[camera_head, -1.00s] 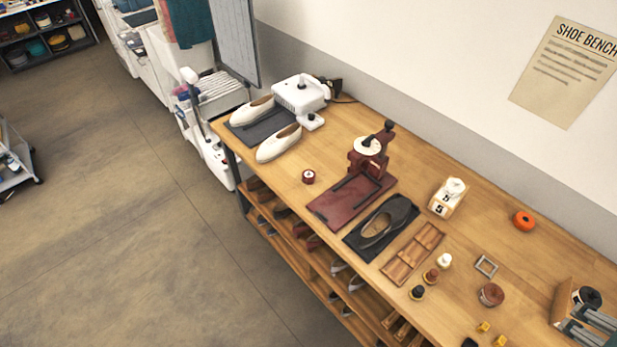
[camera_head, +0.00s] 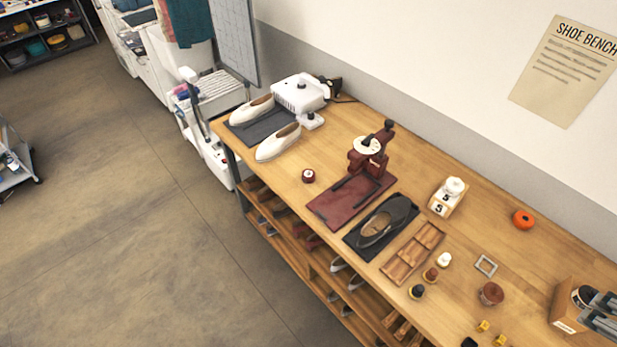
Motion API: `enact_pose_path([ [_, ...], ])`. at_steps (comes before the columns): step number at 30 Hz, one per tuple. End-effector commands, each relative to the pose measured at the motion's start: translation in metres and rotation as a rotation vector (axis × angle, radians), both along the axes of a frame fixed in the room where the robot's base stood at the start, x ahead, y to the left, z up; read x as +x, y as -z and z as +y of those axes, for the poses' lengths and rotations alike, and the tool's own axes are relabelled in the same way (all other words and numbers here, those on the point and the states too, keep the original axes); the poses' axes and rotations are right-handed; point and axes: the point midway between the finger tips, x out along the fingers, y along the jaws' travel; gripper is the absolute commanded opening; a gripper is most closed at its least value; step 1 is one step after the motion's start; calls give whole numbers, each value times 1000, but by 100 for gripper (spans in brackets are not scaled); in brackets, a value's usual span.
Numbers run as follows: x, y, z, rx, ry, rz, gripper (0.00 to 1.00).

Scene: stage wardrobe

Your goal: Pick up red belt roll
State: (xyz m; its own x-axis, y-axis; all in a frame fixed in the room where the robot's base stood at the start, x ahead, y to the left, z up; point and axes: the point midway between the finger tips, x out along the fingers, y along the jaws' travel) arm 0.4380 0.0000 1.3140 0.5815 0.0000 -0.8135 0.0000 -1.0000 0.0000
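A small dark red roll (camera_head: 308,176) with a pale centre lies on the wooden bench, left of the dark red press. A brownish-red roll (camera_head: 491,293) lies nearer the right end of the bench. I cannot tell for certain which is the belt roll. Part of my gripper (camera_head: 596,312), with grey finger-like parts, shows at the right edge over a cardboard box. The rest of it is cut off by the frame. It is far from the dark red roll and well right of the brownish-red one. I see nothing held.
The cardboard box (camera_head: 567,318) holds a dark roll. The press (camera_head: 368,165), a dark shoe (camera_head: 382,222), a wooden tray (camera_head: 412,255), small bottles and an orange roll (camera_head: 523,219) stand on the bench. Bare wood surrounds the small dark red roll.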

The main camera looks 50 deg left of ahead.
Motion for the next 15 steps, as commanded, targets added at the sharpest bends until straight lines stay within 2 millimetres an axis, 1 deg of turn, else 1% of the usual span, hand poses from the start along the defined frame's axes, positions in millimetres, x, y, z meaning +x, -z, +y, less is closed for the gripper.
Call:
enact_pose_path([
  [1, 2, -4, 1, -1, -5, 2, 50],
  [8, 15, -16, 15, -19, -61, 19, 50],
  [15, 36, -34, 37, -47, -148, 45, 50],
])
